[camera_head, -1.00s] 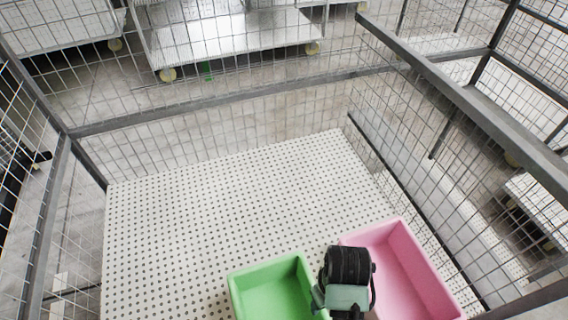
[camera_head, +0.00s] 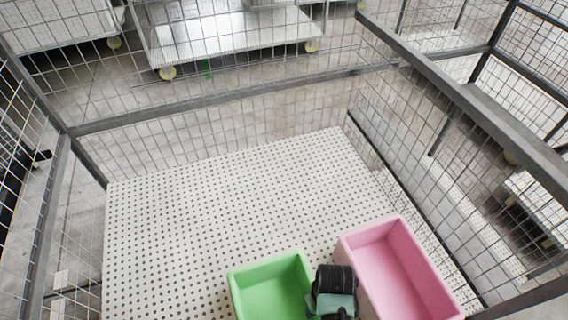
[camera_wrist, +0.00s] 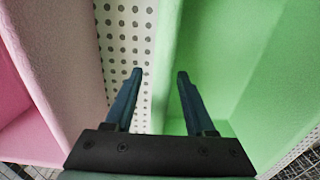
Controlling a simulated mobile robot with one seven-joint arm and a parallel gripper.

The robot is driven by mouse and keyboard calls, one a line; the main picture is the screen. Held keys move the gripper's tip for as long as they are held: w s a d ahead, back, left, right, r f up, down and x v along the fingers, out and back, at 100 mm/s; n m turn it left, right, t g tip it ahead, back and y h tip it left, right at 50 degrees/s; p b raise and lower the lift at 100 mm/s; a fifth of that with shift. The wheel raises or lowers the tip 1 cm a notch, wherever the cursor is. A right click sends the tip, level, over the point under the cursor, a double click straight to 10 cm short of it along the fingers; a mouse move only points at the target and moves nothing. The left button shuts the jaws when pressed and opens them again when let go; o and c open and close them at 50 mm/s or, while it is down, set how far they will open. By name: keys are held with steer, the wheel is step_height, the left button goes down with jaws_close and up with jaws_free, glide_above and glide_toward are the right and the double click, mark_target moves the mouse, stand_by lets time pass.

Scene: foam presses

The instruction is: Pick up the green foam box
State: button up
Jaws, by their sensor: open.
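The green foam box (camera_head: 238,293) is an open-topped tray on the perforated white surface, at the bottom middle of the head view. It also fills the right of the wrist view, where its wall (camera_wrist: 168,60) runs between my two fingers. My gripper (camera_wrist: 160,78) is open, with one finger over the gap outside the wall and the other over the box's inside. I cannot tell how far the fingertips reach below the rim. In the head view my wrist covers the box's right side, and the fingers are hidden.
A pink foam box (camera_head: 428,262) stands just right of the green box, with a narrow gap between them. The perforated surface (camera_head: 230,195) is bare behind and left of the boxes. Wire mesh walls with grey rails (camera_head: 220,104) enclose it.

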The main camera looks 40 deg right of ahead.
jaws_close()
stand_by(1.3)
